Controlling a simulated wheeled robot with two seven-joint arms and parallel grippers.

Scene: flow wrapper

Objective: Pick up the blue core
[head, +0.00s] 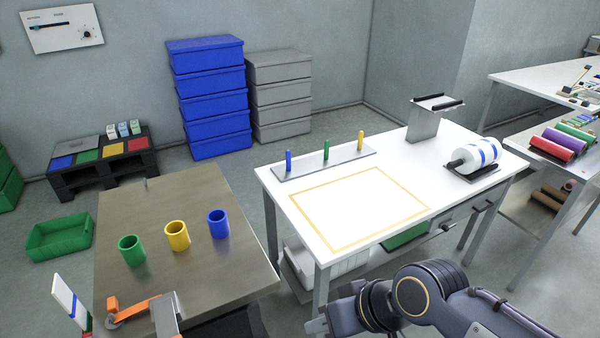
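The blue core (218,223) is a short hollow cylinder standing upright on the brown-grey table (190,275) at the left. It is the rightmost of three cores in a row, beside the yellow core (177,235) and the green core (131,249). My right gripper (320,324) is at the bottom edge, right of and nearer than the blue core, well apart from it. Its fingers are mostly cut off, so their opening cannot be told. My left gripper is not in view.
A white table (300,220) to the right carries a plate with blue, green and yellow pegs (325,163) and a film roll (475,156). An orange-handled tool (135,309) lies at the near edge of the brown-grey table. A gap separates the tables.

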